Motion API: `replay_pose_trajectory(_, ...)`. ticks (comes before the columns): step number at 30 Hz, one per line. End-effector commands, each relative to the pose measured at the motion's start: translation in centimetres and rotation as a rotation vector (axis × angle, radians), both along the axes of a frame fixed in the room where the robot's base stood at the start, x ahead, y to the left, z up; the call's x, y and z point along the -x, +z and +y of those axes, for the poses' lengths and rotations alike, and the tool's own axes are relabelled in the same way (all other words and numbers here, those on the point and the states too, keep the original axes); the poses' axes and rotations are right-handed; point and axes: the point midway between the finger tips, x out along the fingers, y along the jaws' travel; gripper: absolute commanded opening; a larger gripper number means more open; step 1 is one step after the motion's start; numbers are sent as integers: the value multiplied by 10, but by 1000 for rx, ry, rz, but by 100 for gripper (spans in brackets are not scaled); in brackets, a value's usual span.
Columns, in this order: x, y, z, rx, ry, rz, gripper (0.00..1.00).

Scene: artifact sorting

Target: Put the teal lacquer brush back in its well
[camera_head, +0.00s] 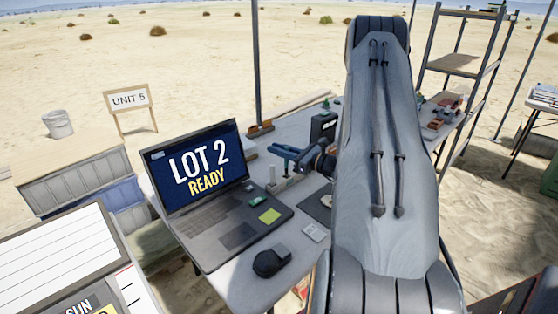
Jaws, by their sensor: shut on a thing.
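My gripper (281,153) is small in the head view, with blue fingers pointing left, just right of the laptop screen. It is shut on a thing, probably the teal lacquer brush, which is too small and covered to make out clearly. A pale block (284,184) stands on the table below the fingers, with a white upright piece (272,172) at its left. I cannot tell whether the held thing touches the block. The brush's well cannot be made out. My arm covers much of the table's right side.
The laptop (215,215) reads "LOT 2 READY" and stands open left of my gripper. A dark mouse-like object (270,262) and a pale card (314,233) lie in front. A black box (323,127) stands behind. A shelf rack (455,65) is at the back right.

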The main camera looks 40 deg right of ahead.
Motion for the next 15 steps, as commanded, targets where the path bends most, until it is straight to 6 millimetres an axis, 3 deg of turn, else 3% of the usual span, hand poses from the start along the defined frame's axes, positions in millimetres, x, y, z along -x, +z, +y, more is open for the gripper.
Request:
replay_pose_trajectory(9,1,-37,0,-2,0,1,0)
replay_pose_trajectory(15,0,-41,0,1,0,-1,0)
